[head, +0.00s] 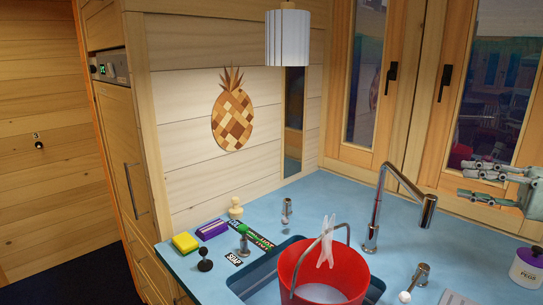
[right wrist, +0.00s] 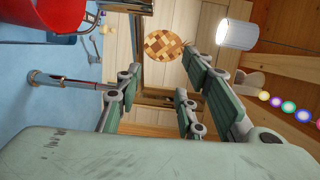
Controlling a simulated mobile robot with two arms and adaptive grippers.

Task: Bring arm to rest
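My right gripper (head: 468,181) is at the right edge of the head view, raised in front of the window, above the blue counter. Its fingers are spread apart with nothing between them. The right wrist view also shows the green finger pads apart and empty. My left gripper is in neither view.
A red bucket (head: 325,278) stands at the sink (head: 257,278), with a pale peg-like item (head: 327,243) at its handle. A tap (head: 373,225) rises behind. A pegs jar (head: 526,270) stands below my right gripper. A lamp (head: 287,38) hangs above.

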